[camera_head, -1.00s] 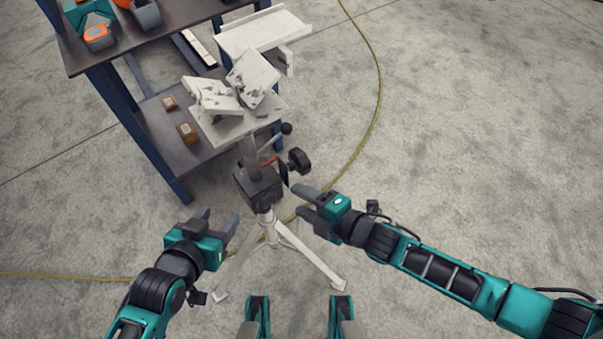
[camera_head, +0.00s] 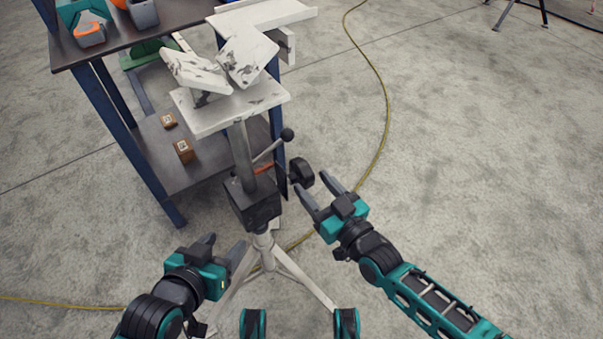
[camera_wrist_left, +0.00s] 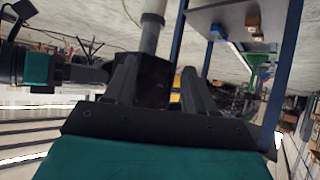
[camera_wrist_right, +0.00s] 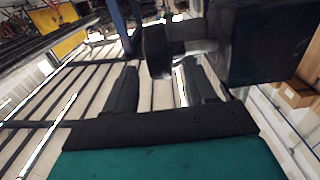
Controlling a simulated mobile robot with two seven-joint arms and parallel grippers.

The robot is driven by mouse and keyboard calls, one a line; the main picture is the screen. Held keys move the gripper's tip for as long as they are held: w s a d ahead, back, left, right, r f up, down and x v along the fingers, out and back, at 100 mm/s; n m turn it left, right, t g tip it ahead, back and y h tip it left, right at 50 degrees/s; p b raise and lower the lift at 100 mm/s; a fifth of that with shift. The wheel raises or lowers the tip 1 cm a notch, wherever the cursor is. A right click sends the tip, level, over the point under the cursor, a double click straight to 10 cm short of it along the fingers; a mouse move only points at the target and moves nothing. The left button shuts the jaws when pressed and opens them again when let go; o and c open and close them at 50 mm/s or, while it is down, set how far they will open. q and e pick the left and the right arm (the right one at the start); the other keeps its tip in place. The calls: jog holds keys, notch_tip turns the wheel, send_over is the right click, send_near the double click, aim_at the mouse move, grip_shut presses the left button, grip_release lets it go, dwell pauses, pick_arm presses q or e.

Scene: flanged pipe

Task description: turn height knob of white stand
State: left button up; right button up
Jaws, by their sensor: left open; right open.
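The white stand has a worn white top plate (camera_head: 222,112) with two tilted white plates on it, a grey post (camera_head: 241,150) and white tripod legs (camera_head: 316,291). A black clamp block (camera_head: 254,202) sits on its column. A black height knob (camera_head: 301,172) sticks out on the block's right side; a dark knob also shows close up in the right wrist view (camera_wrist_right: 157,52). My right gripper (camera_head: 320,188) is open, its fingers just below and right of the knob, apparently not around it. My left gripper (camera_head: 227,246) is open and empty, left of and below the block, which shows beyond its fingers in the left wrist view (camera_wrist_left: 153,82).
A blue-framed shelf (camera_head: 125,130) stands close behind the stand on the left, with small brown boxes (camera_head: 183,151) on its lower board. A ball-ended lever (camera_head: 287,135) sticks out above the knob. A yellow cable (camera_head: 386,100) lies on the floor.

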aim_at(311, 183)
jog(key=b+x, duration=0.1)
jog(key=x, duration=0.3)
jog(key=shift+w+a+f, duration=0.1)
jog(key=shift+w+a, duration=0.2)
jog(key=shift+w, duration=0.1)
pick_arm(q)
jog(key=shift+w+d+f, duration=0.15)
jog(key=shift+d, duration=0.3)
pick_arm(e)
jog(key=shift+w+a, duration=0.15)
jog(key=shift+w, duration=0.05)
jog(key=shift+c, duration=0.4)
